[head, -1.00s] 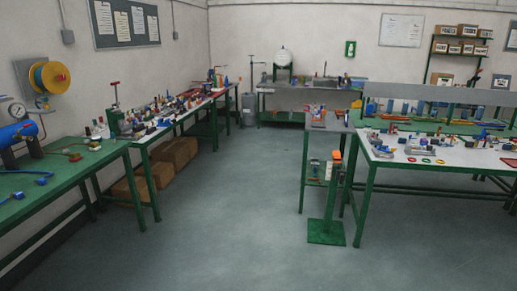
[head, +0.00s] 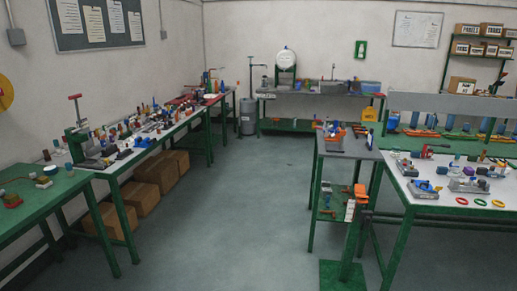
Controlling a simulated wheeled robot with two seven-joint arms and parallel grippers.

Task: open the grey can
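A grey upright cylindrical container (head: 247,116), which looks like the grey can, stands on the floor at the back. It is between the end of the long left bench and the back table. It is small and far off in the head view, and I cannot tell whether its top is open or closed. Neither of my grippers shows in the head view.
A long workbench crowded with small items (head: 150,148) runs along the left wall, with cardboard boxes (head: 155,171) below. A back table (head: 300,90) is beyond. A small stand (head: 345,147) and a white-topped table (head: 425,205) are on the right. The central floor (head: 235,215) is clear.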

